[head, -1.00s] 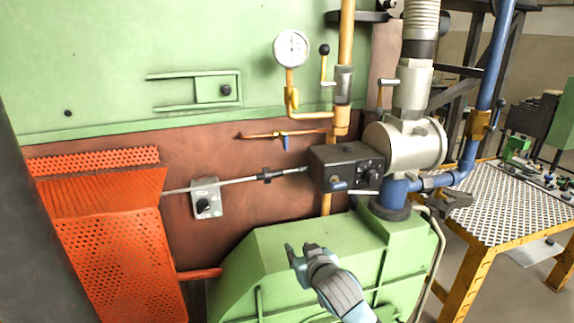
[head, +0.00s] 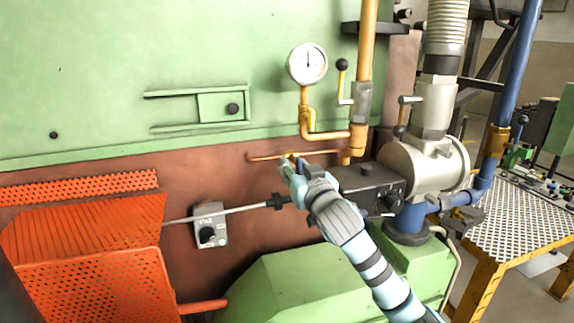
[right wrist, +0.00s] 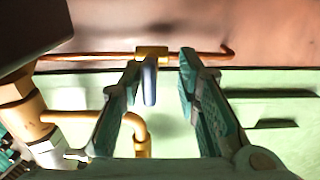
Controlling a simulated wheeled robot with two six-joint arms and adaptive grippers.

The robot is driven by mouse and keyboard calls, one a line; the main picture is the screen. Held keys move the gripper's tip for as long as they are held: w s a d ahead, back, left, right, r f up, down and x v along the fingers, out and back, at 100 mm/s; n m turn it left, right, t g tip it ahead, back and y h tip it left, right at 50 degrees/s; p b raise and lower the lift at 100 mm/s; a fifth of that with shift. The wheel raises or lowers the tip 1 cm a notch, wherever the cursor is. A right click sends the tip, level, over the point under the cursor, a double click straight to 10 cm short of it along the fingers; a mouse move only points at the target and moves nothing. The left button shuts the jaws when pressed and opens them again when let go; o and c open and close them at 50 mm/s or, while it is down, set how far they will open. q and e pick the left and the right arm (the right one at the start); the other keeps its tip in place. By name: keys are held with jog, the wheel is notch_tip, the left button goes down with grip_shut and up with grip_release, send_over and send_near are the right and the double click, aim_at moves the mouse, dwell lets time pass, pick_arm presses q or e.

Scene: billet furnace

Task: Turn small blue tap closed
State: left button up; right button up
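The small tap is a brass valve body (right wrist: 152,53) with a blue lever (right wrist: 150,82) on a thin copper pipe. In the right wrist view the lever stands between my two open fingers, nearer the left-hand finger; contact cannot be told. In the head view my right gripper (head: 291,165) is at the tap and hides the blue lever. A bit of the brass body (head: 291,156) shows just above the fingers. My right gripper (right wrist: 161,62) is open and holds nothing. My left gripper is not in view.
A yellow pipe with a pressure gauge (head: 307,63) and a black-knobbed lever (head: 342,66) rises right of the tap. A dark valve box (head: 368,188) lies close to my right gripper. A grey switch box (head: 209,226) and orange mesh guard (head: 85,240) are to the left.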

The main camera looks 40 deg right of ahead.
jog(key=shift+s+d+r, duration=0.1)
jog(key=shift+s+r, duration=0.15)
jog(key=shift+s, duration=0.45)
jog(key=shift+s+r, duration=0.15)
jog(key=shift+s, duration=0.2)
jog(key=shift+c, duration=0.7)
jog(key=shift+s+d, duration=0.1)
jog(key=shift+d, duration=0.05)
jog(key=c, duration=0.3)
grip_shut()
jog(key=shift+w, duration=0.2)
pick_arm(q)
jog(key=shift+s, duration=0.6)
